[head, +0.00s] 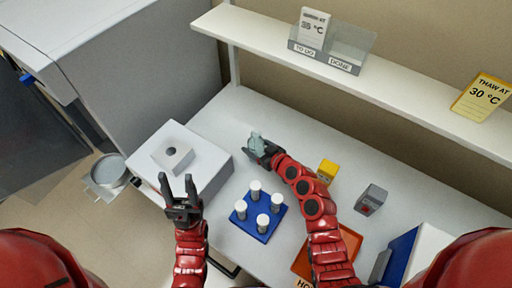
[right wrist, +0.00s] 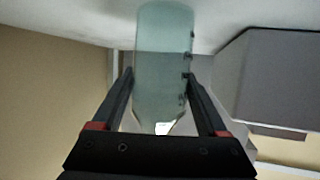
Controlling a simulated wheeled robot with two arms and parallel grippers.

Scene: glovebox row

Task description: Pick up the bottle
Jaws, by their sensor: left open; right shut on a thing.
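The bottle (head: 256,138) is a pale grey-green, translucent container above the white table at the back centre. My right gripper (head: 265,153) is shut on it. In the right wrist view the bottle (right wrist: 164,50) stands between the two fingers, with small dark marks along its right side. Whether its base touches the table cannot be told. My left gripper (head: 180,189) is open and empty, in front of the white box at the left.
A white box (head: 205,160) with a small block on top stands left. A blue rack (head: 257,222) with white-capped vials stands at centre. A yellow object (head: 327,171), a grey device (head: 371,199) and an orange tray (head: 345,243) lie right. A shelf (head: 400,88) runs behind.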

